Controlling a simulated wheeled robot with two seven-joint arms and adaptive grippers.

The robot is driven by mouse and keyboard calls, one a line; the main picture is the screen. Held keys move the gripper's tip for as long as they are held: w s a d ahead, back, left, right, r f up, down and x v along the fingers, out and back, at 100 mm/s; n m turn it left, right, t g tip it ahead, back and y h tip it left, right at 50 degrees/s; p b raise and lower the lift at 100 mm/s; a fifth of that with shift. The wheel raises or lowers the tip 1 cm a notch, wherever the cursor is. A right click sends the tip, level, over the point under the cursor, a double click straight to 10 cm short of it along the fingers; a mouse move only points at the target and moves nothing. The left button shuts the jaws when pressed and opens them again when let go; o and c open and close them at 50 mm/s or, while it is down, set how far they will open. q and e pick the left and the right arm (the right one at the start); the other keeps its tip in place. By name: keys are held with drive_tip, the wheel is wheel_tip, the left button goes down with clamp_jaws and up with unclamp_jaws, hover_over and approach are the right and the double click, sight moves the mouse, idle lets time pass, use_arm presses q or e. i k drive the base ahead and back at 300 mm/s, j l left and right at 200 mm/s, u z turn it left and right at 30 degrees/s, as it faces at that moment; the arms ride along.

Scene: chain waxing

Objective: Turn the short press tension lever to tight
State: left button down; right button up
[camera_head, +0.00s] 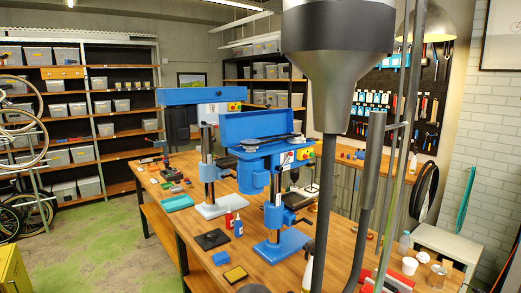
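The shorter blue drill press (282,243) stands on the worktable in the middle, on a blue base. Its belt cover (252,125) looks raised, with a grey pulley (250,144) showing below it. A blue motor (252,178) hangs at the left of its head. A small yellow control panel (304,154) is on the head's right side. The tension lever is too small to pick out, so its setting cannot be told. The taller press (209,165) stands behind to the left on a grey base. Neither of my grippers can be made out.
The wooden worktable (208,269) holds a black tray (211,239), a blue block (221,258), a red bottle (229,219) and a blue bottle (238,228). A large dark shape near the camera covers part of the table's right side. Green floor (95,245) at left is open.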

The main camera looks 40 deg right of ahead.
sight(278, 168)
drive_tip(key=i+j+z, duration=0.1)
drive_tip(key=i, duration=0.35)
drive_tip(key=i+j+z, duration=0.15)
drive_tip(key=i, duration=0.35)
drive_tip(key=i+j+z, duration=0.1)
drive_tip(key=i, duration=0.35)
drive_tip(key=j, duration=0.1)
